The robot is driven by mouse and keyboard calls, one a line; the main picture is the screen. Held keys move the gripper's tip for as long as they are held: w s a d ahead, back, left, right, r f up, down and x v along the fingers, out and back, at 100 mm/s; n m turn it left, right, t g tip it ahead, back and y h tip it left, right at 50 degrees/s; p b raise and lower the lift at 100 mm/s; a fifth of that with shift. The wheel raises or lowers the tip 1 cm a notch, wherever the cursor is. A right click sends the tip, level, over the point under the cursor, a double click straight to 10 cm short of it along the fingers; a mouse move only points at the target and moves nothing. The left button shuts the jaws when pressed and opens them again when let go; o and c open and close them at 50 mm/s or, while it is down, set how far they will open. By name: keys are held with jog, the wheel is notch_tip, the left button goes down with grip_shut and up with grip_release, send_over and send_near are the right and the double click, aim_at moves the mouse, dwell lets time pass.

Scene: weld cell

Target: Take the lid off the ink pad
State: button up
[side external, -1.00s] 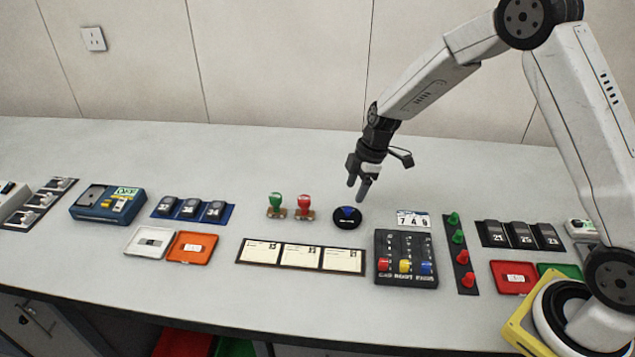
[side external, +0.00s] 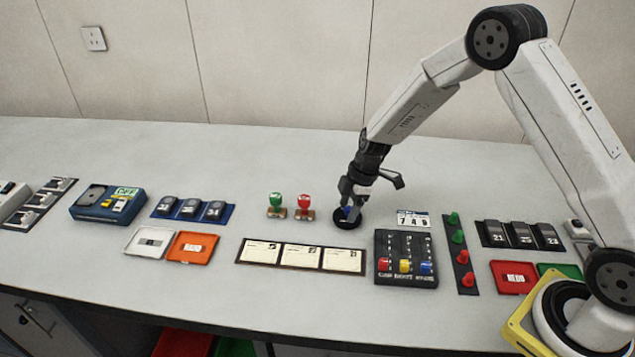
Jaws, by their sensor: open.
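The round black ink pad (side external: 347,225) lies on the bench, right of the two stamps. A bit of blue on its top shows between my fingers; the rest of the top is hidden by them, and I cannot tell the lid from the pad below it. My gripper (side external: 346,214) points down over the pad with its jaws open and its fingertips low at the blue part. Whether the fingers touch it cannot be told from this view.
A green stamp (side external: 276,204) and a red stamp (side external: 304,206) stand to the left. A card strip (side external: 301,257) lies in front. A black panel with coloured sliders (side external: 405,258) and a number plate (side external: 413,220) are to the right. The bench behind is clear.

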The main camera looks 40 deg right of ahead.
dwell(0.4)
grip_shut()
jog(key=shift+r, duration=0.1)
jog(key=shift+r, duration=0.8)
jog(key=s+r, duration=1.1)
jog(key=s, duration=0.3)
jog(key=shift+r, duration=0.1)
